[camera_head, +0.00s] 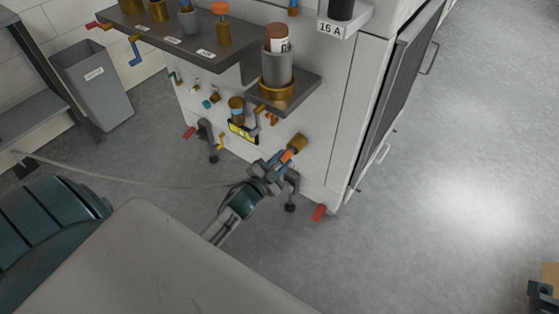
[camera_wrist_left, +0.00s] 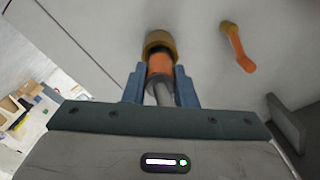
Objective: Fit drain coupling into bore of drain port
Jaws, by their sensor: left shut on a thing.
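The drain port is a brass-coloured cylinder (camera_head: 299,142) on the lower right of the washer's white front; it also shows at top centre in the left wrist view (camera_wrist_left: 160,40). The drain coupling (camera_wrist_left: 160,65) is orange with a dark band at its far end and a grey lower part; in the head view it shows just below the port (camera_head: 289,154). My left gripper (camera_head: 277,163) is shut on it, one blue finger on each side. The coupling is lined up with the port and its dark end meets the port's mouth. I cannot tell how deep it sits.
An orange-handled valve (camera_wrist_left: 237,48) sits right of the port in the wrist view. A shelf (camera_head: 283,92) with a grey cup in a brass ring juts out above. A dark part, perhaps my right gripper (camera_head: 540,296), shows at bottom right.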

